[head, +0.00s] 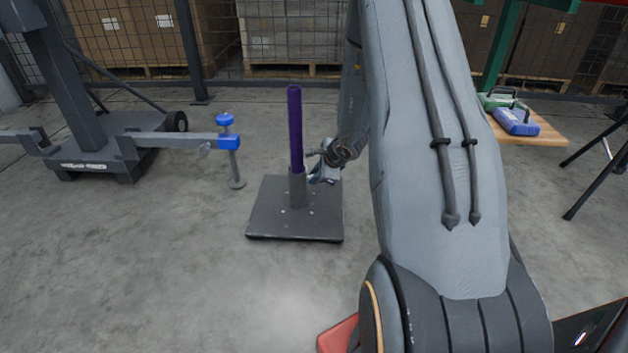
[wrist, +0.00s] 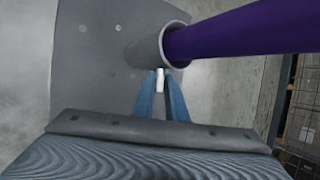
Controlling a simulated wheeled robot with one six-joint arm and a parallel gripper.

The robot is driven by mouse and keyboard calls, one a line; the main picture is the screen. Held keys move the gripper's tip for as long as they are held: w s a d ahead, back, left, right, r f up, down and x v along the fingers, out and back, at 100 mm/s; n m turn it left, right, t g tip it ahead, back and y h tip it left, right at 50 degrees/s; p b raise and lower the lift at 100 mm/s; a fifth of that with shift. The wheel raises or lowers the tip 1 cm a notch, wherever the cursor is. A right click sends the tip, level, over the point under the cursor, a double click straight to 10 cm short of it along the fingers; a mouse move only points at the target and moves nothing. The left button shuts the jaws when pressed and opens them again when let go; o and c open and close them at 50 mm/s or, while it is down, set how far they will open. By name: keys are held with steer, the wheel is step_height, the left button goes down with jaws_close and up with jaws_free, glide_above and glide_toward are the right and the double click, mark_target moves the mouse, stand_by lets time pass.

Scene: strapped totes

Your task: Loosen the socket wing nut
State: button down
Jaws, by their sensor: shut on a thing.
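A purple post (head: 295,130) stands upright in a grey socket (head: 297,188) on a dark square base plate (head: 268,222). In the wrist view the purple post (wrist: 235,32) runs into the open end of the grey socket (wrist: 150,50). My gripper (head: 318,176) is at the right side of the socket in the head view. In the wrist view its two blue fingers (wrist: 160,82) are closed around a small white piece (wrist: 161,78) at the socket's side, which appears to be the wing nut. The fingers hide most of it.
A grey stand with a horizontal arm and a blue clamp (head: 228,142) is left of the base plate. A green case (head: 497,101) and a blue case (head: 516,121) rest on a wooden board (head: 545,132) at right. The floor in front of the plate is clear.

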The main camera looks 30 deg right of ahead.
steer(key=shift+s+a+f+n+t+h+b, duration=0.2)
steer(key=shift+t+h, duration=0.25)
steer(key=shift+t, duration=0.35)
steer(key=shift+s+a+f+n+t+h+b, duration=0.1)
steer(key=shift+s+f+n+t+h+b, duration=0.1)
steer(key=shift+t+h, duration=0.45)
steer(key=shift+t, duration=0.45)
steer(key=c, duration=1.9)
jaws_free()
steer(key=shift+r, duration=0.1)
steer(key=shift+p+v, duration=2.3)
steer(key=shift+v, duration=1.55)
